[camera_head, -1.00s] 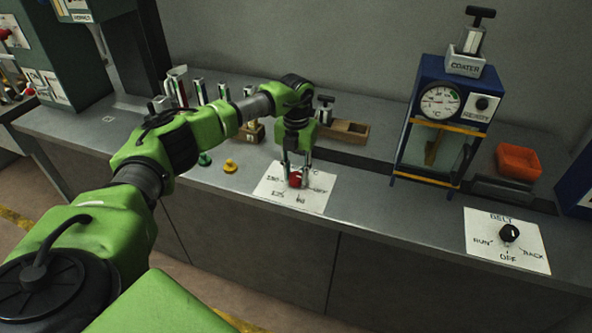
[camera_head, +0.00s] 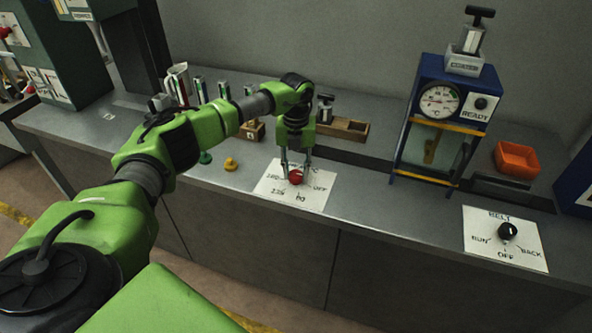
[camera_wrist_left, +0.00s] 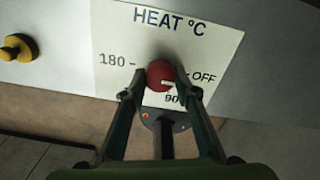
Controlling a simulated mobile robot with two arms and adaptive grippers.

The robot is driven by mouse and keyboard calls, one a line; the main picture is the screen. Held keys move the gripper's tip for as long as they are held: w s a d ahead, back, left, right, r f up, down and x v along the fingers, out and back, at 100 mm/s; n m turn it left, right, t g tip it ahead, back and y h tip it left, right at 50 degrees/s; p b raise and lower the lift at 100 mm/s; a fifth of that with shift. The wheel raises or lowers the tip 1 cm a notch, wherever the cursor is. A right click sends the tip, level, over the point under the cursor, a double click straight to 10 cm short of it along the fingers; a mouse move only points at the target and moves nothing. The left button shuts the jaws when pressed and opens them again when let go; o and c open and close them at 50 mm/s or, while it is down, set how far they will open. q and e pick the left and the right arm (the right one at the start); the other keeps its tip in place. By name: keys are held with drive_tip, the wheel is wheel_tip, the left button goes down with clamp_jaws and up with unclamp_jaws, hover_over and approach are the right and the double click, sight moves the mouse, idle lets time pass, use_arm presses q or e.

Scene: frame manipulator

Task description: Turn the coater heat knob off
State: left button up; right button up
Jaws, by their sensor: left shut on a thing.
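The red heat knob (camera_head: 296,178) sits on a white card (camera_head: 272,190) marked with temperatures and OFF. In the left wrist view the knob (camera_wrist_left: 158,72) stands below the words HEAT °C, with 180 to its left, OFF to its right and 90 below. Its white mark points right, close to OFF and 90; exactly which it meets is hard to tell. My left gripper (camera_head: 296,175) reaches down from above, shut on the knob with one finger on each side. Its fingers flank the knob in the wrist view too. My right gripper is not in view.
The blue coater (camera_head: 403,130) with a gauge stands to the right, beside an orange tray (camera_head: 517,159). A black belt knob (camera_head: 508,231) is on another card. A yellow button (camera_head: 230,165) and a wooden box (camera_head: 343,129) are near my gripper. Bare counter lies between the cards.

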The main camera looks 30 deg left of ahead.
sight(296, 173)
use_arm(q)
drive_tip(key=o, duration=1.1)
wheel_tip(296, 173, up, 12)
